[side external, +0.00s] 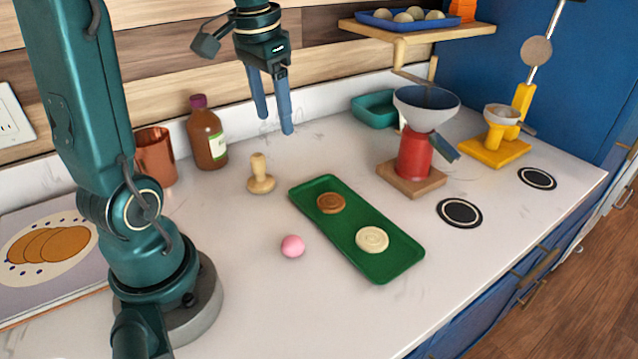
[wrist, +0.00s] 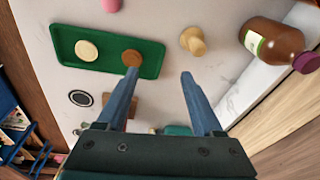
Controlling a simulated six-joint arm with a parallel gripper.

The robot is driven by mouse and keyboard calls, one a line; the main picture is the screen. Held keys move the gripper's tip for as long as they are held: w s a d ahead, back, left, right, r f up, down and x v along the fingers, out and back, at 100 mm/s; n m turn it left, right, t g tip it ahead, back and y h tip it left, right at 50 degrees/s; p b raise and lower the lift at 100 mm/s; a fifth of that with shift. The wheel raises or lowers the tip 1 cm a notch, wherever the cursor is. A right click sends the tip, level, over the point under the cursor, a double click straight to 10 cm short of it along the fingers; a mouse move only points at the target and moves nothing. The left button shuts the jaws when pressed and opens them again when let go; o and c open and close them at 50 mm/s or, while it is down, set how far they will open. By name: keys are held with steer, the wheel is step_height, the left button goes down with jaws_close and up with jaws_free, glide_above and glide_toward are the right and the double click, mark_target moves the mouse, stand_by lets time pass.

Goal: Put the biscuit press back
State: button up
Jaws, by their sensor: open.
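The biscuit press (side external: 260,174) is a small pale wooden stamp with a knob handle and a round base. It stands upright on the counter, left of the green tray and in front of the brown bottle. It also shows in the wrist view (wrist: 193,40), beyond my fingertips. My gripper (side external: 273,117) is open and empty, held above the counter behind and right of the press. Its two blue fingers also show in the wrist view (wrist: 160,72). The green tray (side external: 335,230) holds a brown biscuit (side external: 331,203) and a cream biscuit (side external: 372,239), lying apart.
A pink ball (side external: 292,246) lies left of the tray. A brown bottle (side external: 207,137) and copper cup (side external: 156,157) stand by the wall. A red grinder with a grey bowl (side external: 415,150), a teal dish (side external: 374,110) and a yellow device (side external: 497,140) stand right. Black discs (side external: 459,213) mark the counter.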

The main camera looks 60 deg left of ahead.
steer(key=s+d+f+m+t, duration=0.1)
steer(key=s+d+t, duration=0.1)
steer(key=s+d, duration=0.2)
steer(key=s+d+f+m+t+h, duration=0.1)
steer(key=s+d+t, duration=0.1)
steer(key=d, duration=0.8)
steer(key=shift+s+f, duration=0.25)
steer(key=shift+s, duration=0.6)
